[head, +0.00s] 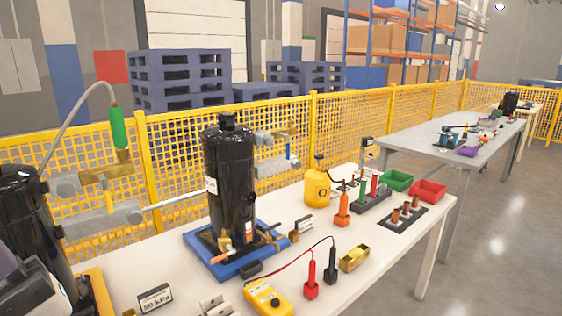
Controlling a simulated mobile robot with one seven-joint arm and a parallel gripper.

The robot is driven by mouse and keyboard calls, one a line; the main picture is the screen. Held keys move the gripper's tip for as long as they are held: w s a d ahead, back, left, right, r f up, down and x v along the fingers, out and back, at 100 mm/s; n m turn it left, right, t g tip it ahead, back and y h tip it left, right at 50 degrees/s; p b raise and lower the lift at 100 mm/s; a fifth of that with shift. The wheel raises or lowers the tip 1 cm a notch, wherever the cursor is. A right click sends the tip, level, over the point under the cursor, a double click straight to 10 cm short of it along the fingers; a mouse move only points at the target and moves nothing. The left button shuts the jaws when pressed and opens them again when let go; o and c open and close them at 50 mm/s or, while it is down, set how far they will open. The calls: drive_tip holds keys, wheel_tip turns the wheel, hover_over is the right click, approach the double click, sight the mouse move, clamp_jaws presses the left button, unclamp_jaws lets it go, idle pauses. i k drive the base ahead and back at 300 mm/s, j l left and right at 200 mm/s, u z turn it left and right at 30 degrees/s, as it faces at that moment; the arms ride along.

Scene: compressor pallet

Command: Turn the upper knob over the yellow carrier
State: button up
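The yellow carrier (100,294) shows only as a strip at the lower left, under a black compressor (35,215) cut by the left edge. Beside that compressor are an upper grey valve body (64,186) with brass fittings (108,174) and a lower grey valve body (112,221). A green handle-like part (117,127) stands above the brass, joined to a grey hose. I cannot tell for sure which part is the upper knob. A grey and dark part, seemingly of my arm, covers the bottom left corner and hides part of the carrier. My gripper's fingers do not show.
A second black compressor (229,180) stands on a blue carrier (207,264) in the middle of the white table (376,278). A yellow meter (268,299), probes, a yellow can (318,188) and red and green bins stand rightward. Yellow mesh fence (372,118) runs behind.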

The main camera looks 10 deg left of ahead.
sight(66, 189)
drive_tip(key=u, duration=1.6)
drive_tip(key=l+u, duration=0.8)
drive_tip(key=k+l, duration=0.1)
drive_tip(key=l, duration=0.35)
drive_tip(key=l+u, duration=0.1)
drive_tip(key=l, duration=0.35)
drive_tip(key=k+l+u, duration=0.1)
drive_tip(key=l, duration=0.35)
drive_tip(key=k+l, duration=0.15)
drive_tip(key=l, duration=0.3)
